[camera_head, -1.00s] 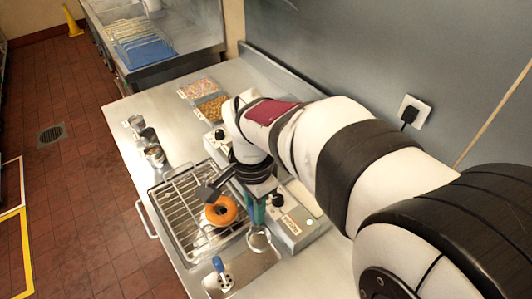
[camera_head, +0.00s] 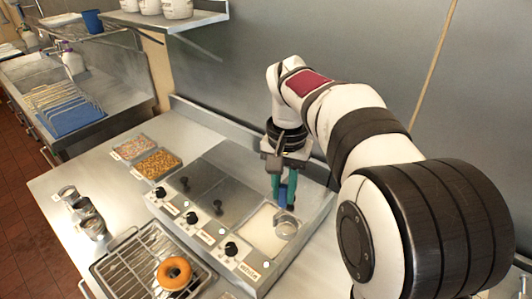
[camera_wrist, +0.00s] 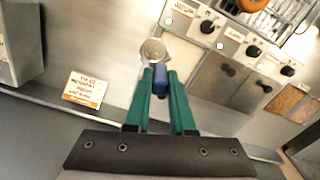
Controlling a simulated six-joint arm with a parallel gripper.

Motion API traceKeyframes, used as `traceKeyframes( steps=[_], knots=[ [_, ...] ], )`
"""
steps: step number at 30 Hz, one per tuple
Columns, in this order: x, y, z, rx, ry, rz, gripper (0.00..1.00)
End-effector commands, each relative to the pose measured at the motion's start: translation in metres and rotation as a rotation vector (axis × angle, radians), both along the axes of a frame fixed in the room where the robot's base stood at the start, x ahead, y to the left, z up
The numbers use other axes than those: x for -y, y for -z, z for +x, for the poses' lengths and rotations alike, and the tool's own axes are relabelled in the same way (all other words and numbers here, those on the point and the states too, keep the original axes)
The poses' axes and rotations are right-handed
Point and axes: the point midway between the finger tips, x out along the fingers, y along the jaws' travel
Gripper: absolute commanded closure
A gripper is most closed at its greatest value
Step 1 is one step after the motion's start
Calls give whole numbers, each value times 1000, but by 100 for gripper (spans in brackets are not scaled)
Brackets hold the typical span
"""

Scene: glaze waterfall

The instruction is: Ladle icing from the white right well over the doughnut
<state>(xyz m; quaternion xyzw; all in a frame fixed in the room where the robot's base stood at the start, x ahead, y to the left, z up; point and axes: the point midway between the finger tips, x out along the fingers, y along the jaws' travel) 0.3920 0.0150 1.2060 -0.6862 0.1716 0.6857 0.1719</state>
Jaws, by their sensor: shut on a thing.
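My gripper (camera_head: 283,200), with green fingers, is shut on the blue handle of a ladle (camera_head: 286,227). The ladle's round metal cup hangs below the fingers, over or in the right part of the white well (camera_head: 262,236); I cannot tell whether it touches the icing. In the wrist view the blue handle is between the fingertips (camera_wrist: 160,82) and the ladle cup (camera_wrist: 152,50) shows just beyond them. The orange-brown doughnut (camera_head: 174,272) lies on the wire rack (camera_head: 125,265), left of and nearer than the well. It shows partly at the wrist view's top edge (camera_wrist: 253,5).
The icing unit has labelled knobs (camera_head: 231,248) along its front and lidded wells (camera_head: 215,183) to the left. Trays of sprinkles (camera_head: 134,148) and nuts (camera_head: 157,164) lie beyond. Metal cups (camera_head: 92,224) stand at the left. A wall rises behind.

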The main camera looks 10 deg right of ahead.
Motion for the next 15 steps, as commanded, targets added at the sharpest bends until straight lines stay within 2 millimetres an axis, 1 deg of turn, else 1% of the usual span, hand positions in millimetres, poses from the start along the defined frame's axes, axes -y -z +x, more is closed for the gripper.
traceKeyframes(
  steps=[9, 12, 15],
  knots=[
    [-21, 24, 50, -2, 548, -1, 100],
    [-27, 32, 63, -1, 703, 0, 100],
    [-31, 37, 69, -1, 795, 0, 100]
  ],
)
